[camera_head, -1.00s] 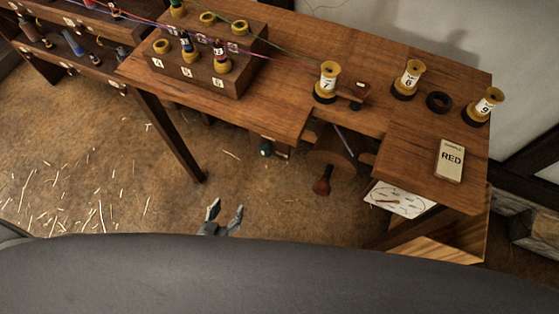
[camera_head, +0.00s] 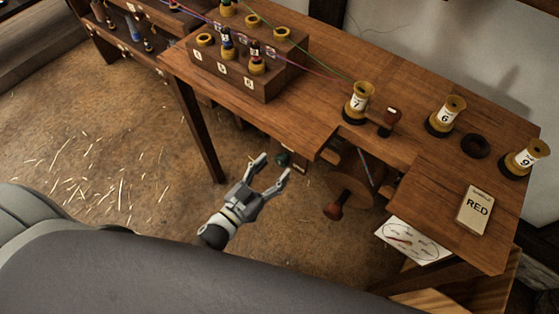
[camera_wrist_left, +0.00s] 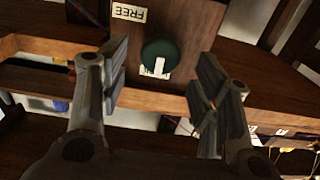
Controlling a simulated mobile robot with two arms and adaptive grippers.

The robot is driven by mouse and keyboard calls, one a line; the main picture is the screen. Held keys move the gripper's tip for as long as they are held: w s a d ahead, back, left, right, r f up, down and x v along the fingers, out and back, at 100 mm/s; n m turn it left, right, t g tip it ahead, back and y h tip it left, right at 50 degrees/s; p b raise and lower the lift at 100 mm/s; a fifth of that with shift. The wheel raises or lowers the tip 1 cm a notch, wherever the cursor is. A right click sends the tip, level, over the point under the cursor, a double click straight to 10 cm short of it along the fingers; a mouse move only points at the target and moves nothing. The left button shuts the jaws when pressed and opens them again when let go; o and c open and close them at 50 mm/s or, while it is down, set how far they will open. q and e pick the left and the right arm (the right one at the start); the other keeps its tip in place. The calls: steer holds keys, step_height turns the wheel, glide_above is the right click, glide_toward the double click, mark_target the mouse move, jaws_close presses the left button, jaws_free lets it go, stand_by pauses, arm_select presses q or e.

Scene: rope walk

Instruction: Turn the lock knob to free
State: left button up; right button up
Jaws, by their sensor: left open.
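The lock knob is a round dark green knob with a white mark (camera_wrist_left: 159,57). In the left wrist view it sits on a brown wooden block beside a white label reading FREE (camera_wrist_left: 130,12), which appears upside down. In the head view the knob (camera_head: 284,158) shows small under the table's front edge. My left gripper (camera_head: 274,167) is open and empty, its fingertips close to the knob in that view. In the left wrist view the two fingers (camera_wrist_left: 160,85) stand apart on either side of the knob, and I see no contact. My right gripper is not in view.
The wooden table (camera_head: 310,130) overhangs the knob. A wooden wheel with a red-brown handle (camera_head: 335,210) is right of my gripper. A dial card (camera_head: 412,241) hangs further right. Yellow spools, a RED card (camera_head: 477,208) and a spool rack (camera_head: 232,68) are on top. Straw-strewn floor lies left.

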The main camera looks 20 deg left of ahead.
mark_target(280, 163)
arm_select(q)
steer(key=shift+x, duration=1.65)
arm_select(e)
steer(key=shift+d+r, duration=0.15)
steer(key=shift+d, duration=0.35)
arm_select(q)
steer(key=c, duration=1)
